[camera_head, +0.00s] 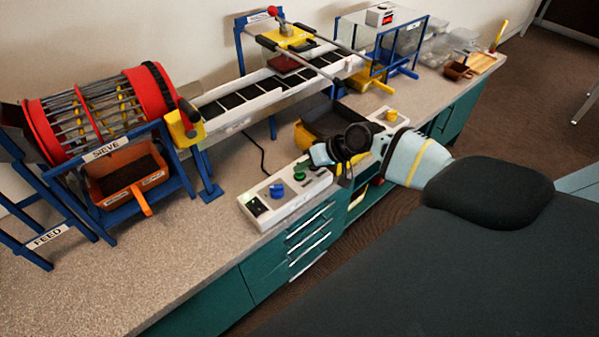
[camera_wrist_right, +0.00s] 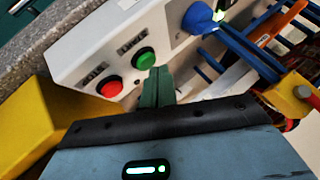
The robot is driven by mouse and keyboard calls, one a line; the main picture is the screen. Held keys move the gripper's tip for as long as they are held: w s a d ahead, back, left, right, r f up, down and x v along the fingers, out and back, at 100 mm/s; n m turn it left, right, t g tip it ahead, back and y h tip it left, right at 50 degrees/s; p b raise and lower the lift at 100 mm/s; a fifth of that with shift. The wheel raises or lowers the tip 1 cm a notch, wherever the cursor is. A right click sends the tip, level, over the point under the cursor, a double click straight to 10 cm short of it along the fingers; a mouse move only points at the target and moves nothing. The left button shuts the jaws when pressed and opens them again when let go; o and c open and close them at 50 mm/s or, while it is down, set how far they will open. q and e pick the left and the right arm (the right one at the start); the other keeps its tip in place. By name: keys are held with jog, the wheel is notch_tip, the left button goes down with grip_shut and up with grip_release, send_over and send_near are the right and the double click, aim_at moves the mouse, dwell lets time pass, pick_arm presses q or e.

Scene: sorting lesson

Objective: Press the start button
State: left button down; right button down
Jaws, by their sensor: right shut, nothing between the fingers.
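A white control box (camera_head: 275,207) stands at the front edge of the bench. It carries a blue knob (camera_head: 277,190) and a green button (camera_head: 299,176). The red button is hidden in the head view. My right gripper (camera_head: 303,166) is shut and empty, over the box close to the green button. Its fingertips (camera_wrist_right: 158,72) show just beside the green button; I cannot tell whether they touch it. My left gripper is out of view.
A yellow and black bin (camera_head: 308,137) stands close behind my right gripper. The sieve drum (camera_head: 100,110) with its blue frame is at left, and a conveyor (camera_head: 235,105) runs behind. A yellow knob (camera_head: 391,115) lies beyond my wrist. The front left bench is clear.

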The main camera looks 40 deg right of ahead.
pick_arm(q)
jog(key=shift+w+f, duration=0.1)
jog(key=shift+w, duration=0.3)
pick_arm(e)
jog(key=shift+f, duration=0.25)
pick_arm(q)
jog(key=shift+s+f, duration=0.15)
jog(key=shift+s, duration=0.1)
pick_arm(e)
jog(key=shift+f, duration=0.2)
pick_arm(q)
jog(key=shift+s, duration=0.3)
pick_arm(e)
jog(key=shift+r, duration=0.65)
jog(key=shift+r+p, duration=0.2)
jog(key=shift+p, duration=0.15)
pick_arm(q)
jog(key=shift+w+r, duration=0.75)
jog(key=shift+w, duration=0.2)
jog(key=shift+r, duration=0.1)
